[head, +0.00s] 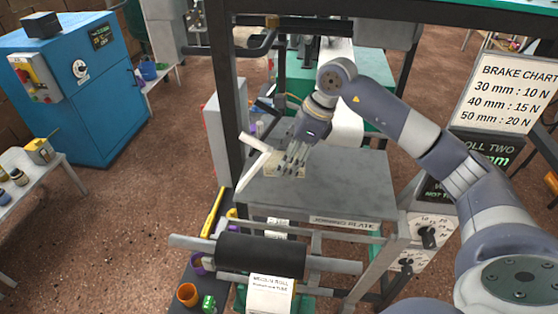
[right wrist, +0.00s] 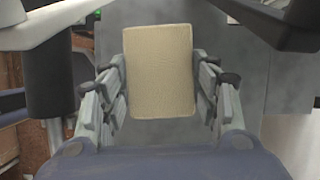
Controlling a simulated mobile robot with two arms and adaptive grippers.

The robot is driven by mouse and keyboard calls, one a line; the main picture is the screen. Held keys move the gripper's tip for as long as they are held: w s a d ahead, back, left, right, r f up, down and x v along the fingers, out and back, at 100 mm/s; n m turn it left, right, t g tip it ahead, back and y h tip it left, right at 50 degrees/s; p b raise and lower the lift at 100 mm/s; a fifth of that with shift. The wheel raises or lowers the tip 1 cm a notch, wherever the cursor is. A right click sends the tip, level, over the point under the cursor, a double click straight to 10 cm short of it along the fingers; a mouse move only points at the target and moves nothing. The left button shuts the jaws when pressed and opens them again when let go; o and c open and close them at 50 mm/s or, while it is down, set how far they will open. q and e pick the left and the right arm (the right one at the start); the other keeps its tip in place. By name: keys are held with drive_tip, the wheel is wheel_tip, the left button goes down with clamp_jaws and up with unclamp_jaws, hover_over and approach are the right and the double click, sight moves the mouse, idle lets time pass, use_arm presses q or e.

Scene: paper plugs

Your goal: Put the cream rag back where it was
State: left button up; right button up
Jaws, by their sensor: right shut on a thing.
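The cream rag (head: 273,167) shows as a pale, roughly rectangular pad at the grey joining plate (head: 335,197) in the head view. In the right wrist view the rag (right wrist: 160,72) stands upright between the finger rows, with a lightly textured face. My right gripper (head: 296,160) is shut on the rag, over the back left part of the plate. The fingers partly hide the rag in the head view. I cannot tell whether the rag touches the plate. My left gripper is not in view.
White bars (head: 256,160) stand close to the left of my gripper. A dark frame post (head: 228,110) rises beside the plate. A black roller (head: 260,255) lies in front. A brake chart (head: 510,98) stands at right. The front and right of the plate are bare.

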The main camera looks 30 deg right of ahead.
drive_tip(key=shift+w+a, duration=0.25)
drive_tip(key=shift+a, duration=0.15)
drive_tip(key=p+x, duration=0.2)
drive_tip(key=x, duration=0.1)
drive_tip(key=shift+f+b, duration=0.35)
drive_tip(key=shift+f, duration=0.15)
drive_tip(key=o, duration=1)
